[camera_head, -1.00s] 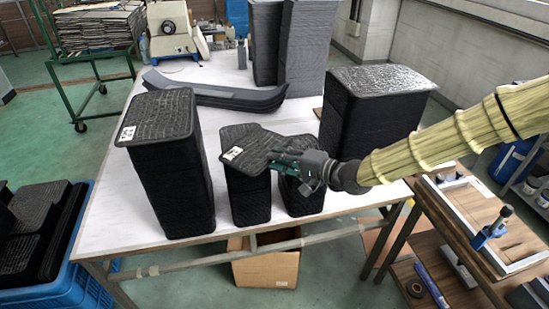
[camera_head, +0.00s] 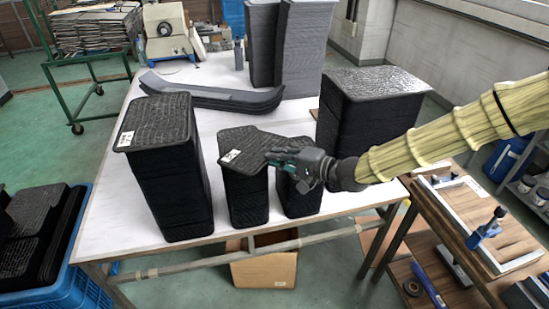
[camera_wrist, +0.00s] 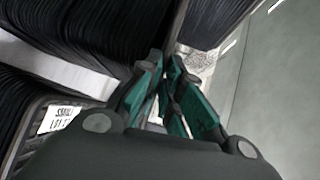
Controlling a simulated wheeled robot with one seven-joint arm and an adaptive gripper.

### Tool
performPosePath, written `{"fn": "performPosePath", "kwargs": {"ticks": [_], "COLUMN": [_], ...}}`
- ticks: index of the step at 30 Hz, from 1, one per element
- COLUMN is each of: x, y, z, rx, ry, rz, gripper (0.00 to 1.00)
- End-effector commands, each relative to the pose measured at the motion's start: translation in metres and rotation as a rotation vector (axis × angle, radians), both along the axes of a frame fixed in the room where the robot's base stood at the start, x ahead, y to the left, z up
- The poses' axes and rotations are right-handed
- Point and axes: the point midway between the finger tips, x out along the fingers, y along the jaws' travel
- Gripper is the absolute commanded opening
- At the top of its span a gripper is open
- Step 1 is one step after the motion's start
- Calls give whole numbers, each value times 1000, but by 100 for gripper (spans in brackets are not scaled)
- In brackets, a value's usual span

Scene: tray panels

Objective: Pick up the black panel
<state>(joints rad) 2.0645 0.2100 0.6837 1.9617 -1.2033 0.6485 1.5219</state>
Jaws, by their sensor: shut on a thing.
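The black panel (camera_head: 243,147) has a textured top and a white label near its left edge. It lies level at the top of the small black stacks (camera_head: 247,199) at the front middle of the table. My gripper (camera_head: 272,160) comes from the right and is shut on the panel's right edge. In the wrist view the green fingers (camera_wrist: 165,90) are close together on a thin dark edge; part of the panel with its label (camera_wrist: 40,130) shows at lower left. The contact itself is partly hidden by the fingers.
A tall black stack (camera_head: 170,180) stands left of the panel, and a wide one (camera_head: 365,110) stands behind my gripper. Curved grey strips (camera_head: 210,95) and tall grey stacks (camera_head: 302,50) are farther back. A blue crate (camera_head: 75,285) is at lower left. White table surface (camera_head: 110,205) is bare at left.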

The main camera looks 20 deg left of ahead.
Motion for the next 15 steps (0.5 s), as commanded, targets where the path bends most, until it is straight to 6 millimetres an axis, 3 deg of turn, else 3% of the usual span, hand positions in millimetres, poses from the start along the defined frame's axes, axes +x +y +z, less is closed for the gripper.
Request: {"fn": "performPosePath", "kwargs": {"ticks": [1,10,15], "x": [0,0,-3], "y": [0,-1,-16], "z": [7,7,15], "rx": [0,1,0], "ry": [0,0,0], "rz": [0,0,-1], "gripper": [0,0,0]}}
